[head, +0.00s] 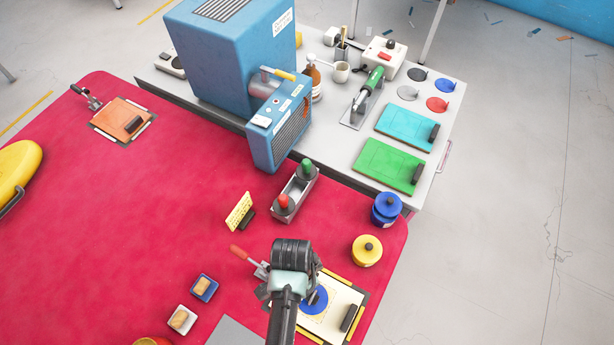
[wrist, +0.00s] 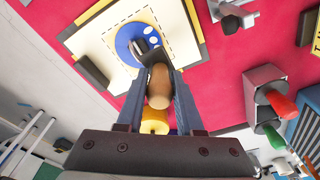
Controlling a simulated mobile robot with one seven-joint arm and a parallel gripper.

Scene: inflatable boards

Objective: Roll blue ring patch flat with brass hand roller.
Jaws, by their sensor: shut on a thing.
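The blue ring patch (head: 314,300) lies on a cream board (head: 338,298) with yellow and black edging, at the bottom of the head view. The patch also shows in the wrist view (wrist: 126,38), with pale dots on it. My gripper (head: 298,285) is over the left part of the board. In the wrist view my gripper (wrist: 158,72) is shut on the brown handle of the hand roller (wrist: 158,88). The roller's metal end (wrist: 148,50) is over the patch; I cannot tell whether it touches. My arm hides part of the board in the head view.
A black block (head: 350,318) sits on the board's right side.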

